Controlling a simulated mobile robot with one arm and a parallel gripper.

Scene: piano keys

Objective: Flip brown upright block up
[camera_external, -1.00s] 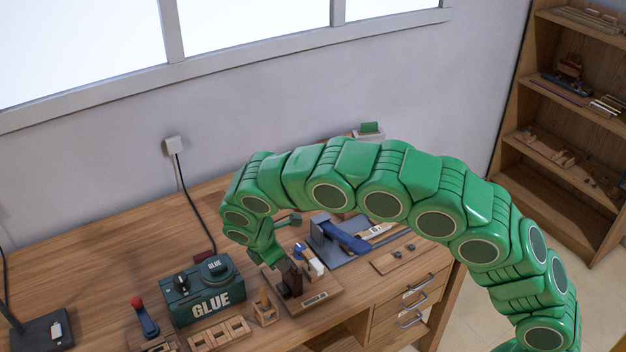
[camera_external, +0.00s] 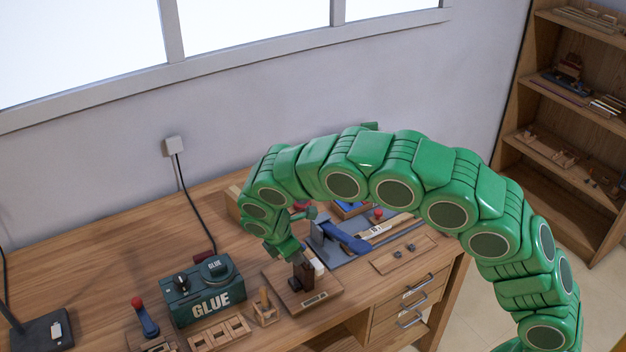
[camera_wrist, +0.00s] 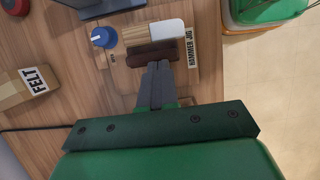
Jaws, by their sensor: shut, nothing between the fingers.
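The dark brown block (camera_external: 303,274) stands on the wooden jig base (camera_external: 325,294) in the external view. In the wrist view the brown block (camera_wrist: 152,54) lies across the picture, beside a light wood and white piece (camera_wrist: 166,32). My gripper (camera_wrist: 158,68) is shut, with its grey fingertips at the near long side of the block and nothing between them. The fingertips look to touch or nearly touch it; the exact contact is unclear. In the external view my gripper (camera_external: 295,256) is just above and behind the block, and partly hides it.
A green glue box (camera_external: 203,292) stands left of the jig. A small wooden holder (camera_external: 265,310) is in front. A blue clamp-like tool (camera_external: 345,238) lies to the right. A blue knob (camera_wrist: 103,37) and a felt box (camera_wrist: 30,82) show in the wrist view.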

